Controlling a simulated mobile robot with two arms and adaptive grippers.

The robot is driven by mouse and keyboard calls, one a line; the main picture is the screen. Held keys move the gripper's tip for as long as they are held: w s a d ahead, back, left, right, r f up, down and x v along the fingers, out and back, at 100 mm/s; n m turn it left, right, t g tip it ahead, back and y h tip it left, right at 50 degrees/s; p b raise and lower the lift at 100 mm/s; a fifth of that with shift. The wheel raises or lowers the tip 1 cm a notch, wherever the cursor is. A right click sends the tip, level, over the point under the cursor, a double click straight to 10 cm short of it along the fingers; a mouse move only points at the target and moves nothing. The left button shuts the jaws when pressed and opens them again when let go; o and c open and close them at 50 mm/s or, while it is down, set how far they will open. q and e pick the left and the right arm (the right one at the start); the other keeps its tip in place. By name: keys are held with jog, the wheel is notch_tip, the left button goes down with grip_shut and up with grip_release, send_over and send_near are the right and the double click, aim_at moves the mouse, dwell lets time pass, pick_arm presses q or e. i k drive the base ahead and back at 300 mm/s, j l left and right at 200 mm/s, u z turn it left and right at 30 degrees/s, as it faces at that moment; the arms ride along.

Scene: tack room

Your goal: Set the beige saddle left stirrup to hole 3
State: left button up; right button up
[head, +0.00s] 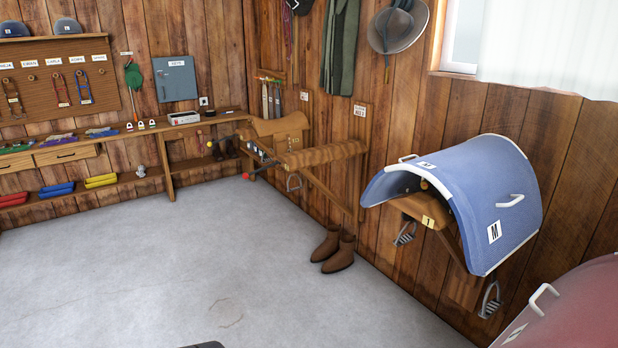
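Neither of my grippers is in view.
The grey floor (190,270) is clear in the middle. Brown boots (335,250) stand by the right wall. A red cover (570,310) fills the lower right corner. A low shelf (125,182) and a bench with drawers line the left wall.

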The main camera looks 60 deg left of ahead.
aim_at(285, 133)
jog(key=u, duration=2.05)
jog(key=i, duration=0.55)
